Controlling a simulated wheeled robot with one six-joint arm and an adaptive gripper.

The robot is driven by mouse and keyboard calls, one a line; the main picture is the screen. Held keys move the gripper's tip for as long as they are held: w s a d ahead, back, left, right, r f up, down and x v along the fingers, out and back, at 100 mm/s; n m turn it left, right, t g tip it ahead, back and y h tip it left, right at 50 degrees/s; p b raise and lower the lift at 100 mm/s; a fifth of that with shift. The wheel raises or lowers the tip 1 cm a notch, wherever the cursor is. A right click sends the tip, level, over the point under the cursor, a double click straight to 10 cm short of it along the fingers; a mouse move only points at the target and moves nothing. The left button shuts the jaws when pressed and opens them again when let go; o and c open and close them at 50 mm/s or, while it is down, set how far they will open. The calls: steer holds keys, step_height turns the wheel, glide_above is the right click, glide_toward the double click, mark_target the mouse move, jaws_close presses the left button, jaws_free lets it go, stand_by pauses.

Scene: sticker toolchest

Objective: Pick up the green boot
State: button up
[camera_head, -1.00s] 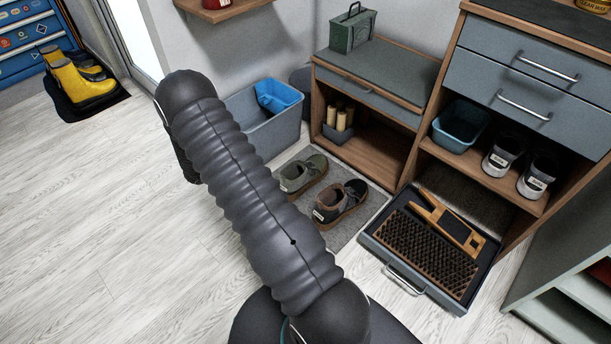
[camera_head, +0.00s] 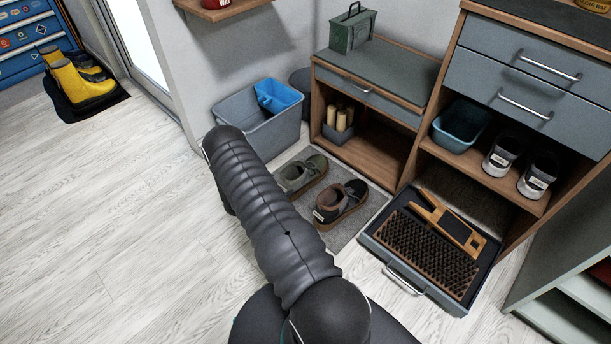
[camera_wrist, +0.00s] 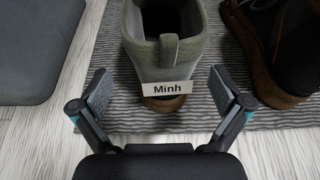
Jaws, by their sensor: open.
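The green boot (camera_head: 308,172) stands upright on a grey mat (camera_head: 348,236), to the left of a dark boot with a brown sole (camera_head: 343,200). In the wrist view the green boot (camera_wrist: 168,50) shows its heel, a pull loop and a white tag reading "Minh". My gripper (camera_wrist: 163,92) is open and empty, its two fingers spread on either side of the heel's line, just short of the boot. In the head view my arm hides the gripper. The dark boot (camera_wrist: 288,55) is at the right in the wrist view.
A grey bin (camera_head: 265,128) with a blue tub (camera_head: 280,97) stands behind the boots. A pulled-out drawer (camera_head: 384,262) holding a brush lies to the right. Shelving (camera_head: 366,152) is close behind.

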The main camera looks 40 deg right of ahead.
mark_target(293, 180)
steer(key=shift+s+x, duration=0.1)
steer(key=shift+x, duration=1.55)
steer(key=shift+s+x, duration=0.15)
steer(key=shift+x, duration=1.55)
steer(key=shift+r, duration=0.1)
steer(key=c, duration=1.2)
steer(key=shift+c, duration=1.3)
steer(key=shift+r, duration=0.15)
